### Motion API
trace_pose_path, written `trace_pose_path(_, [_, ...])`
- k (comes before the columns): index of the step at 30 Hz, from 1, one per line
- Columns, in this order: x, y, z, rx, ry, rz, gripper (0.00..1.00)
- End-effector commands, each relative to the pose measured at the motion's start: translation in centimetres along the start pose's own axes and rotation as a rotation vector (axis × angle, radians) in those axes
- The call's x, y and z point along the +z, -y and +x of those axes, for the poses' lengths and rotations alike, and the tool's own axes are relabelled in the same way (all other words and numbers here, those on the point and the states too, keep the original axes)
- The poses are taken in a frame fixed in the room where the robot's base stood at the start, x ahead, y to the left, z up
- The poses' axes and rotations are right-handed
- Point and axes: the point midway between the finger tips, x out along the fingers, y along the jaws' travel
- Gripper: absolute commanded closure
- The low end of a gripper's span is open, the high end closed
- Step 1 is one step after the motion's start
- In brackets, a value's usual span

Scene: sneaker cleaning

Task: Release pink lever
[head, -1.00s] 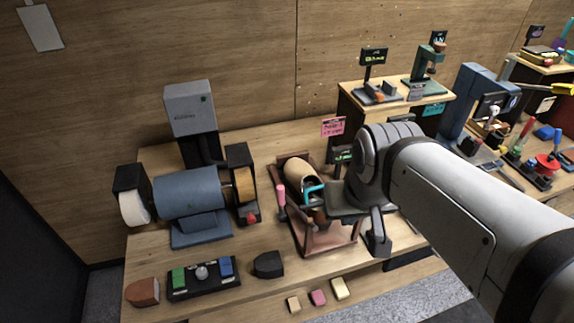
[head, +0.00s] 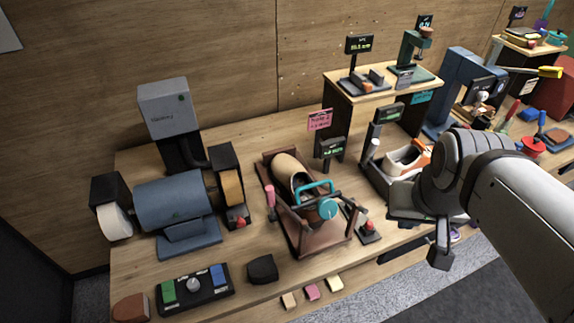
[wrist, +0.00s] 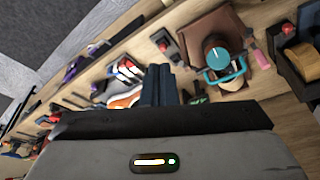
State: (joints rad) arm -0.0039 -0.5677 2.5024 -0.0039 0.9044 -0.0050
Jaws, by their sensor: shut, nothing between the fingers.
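The pink lever (head: 270,196) stands at the left side of a brown holder (head: 305,243). It also shows at the right of the holder in the wrist view (wrist: 262,60). The holder carries a tan and dark shoe-like form (head: 290,171) with a teal handle and round knob (head: 327,208) over its front end. My gripper (wrist: 158,85) is shut and empty, its dark fingers together in the wrist view. It is apart from the pink lever, off to the holder's right. In the head view my arm's end hides the fingertips.
A blue grinder-like machine (head: 177,202) stands left of the holder. A white and orange sneaker (head: 403,160) sits on a stand to the right, close to my arm. A black button box (head: 194,287) and small blocks (head: 312,292) lie along the front edge.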

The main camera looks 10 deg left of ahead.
Motion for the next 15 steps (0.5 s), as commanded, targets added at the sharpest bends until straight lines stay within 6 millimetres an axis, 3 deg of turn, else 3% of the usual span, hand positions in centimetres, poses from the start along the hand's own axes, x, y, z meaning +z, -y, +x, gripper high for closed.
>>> trace_pose_path(5, [-1.2,1.7,1.5,-0.018,0.0,-0.17,1.0])
trace_pose_path(11, [-5.0,6.9,5.2,-0.081,-0.02,-0.757,1.0])
trace_pose_path(15, [-7.5,12.1,7.9,-0.128,-0.06,-1.239,1.0])
